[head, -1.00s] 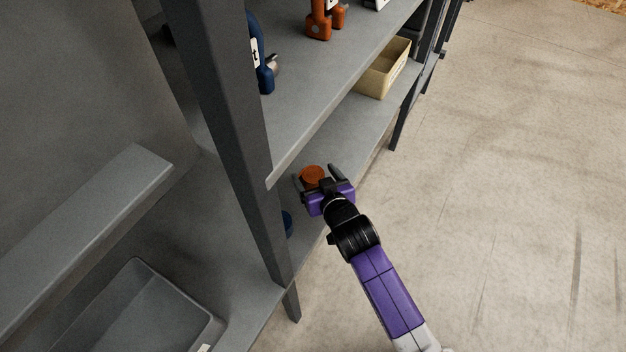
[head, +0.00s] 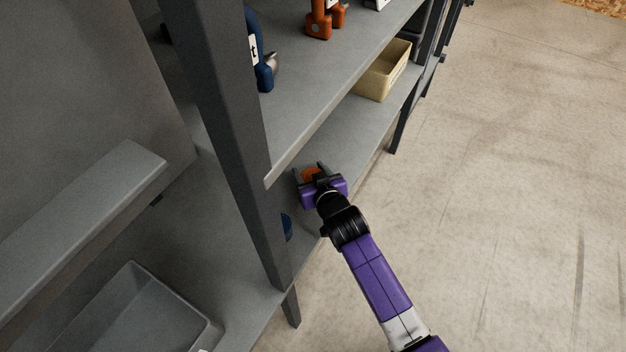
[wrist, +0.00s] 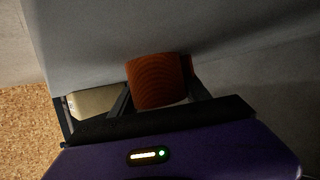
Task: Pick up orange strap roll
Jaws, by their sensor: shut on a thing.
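The orange strap roll (head: 310,174) is on the lower shelf (head: 350,138), near the dark upright post. In the wrist view the orange strap roll (wrist: 158,82) sits between the two fingers. My gripper (head: 312,174) is shut on it, with one finger on each side. The gripper body hides part of the roll in both views. I cannot tell whether the roll touches the shelf.
A yellow bin (head: 384,72) stands farther back on the lower shelf. A blue object (head: 287,227) shows behind the post (head: 240,150). The upper shelf's edge (head: 300,165) runs close to the gripper. Open floor (head: 500,200) lies to the right.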

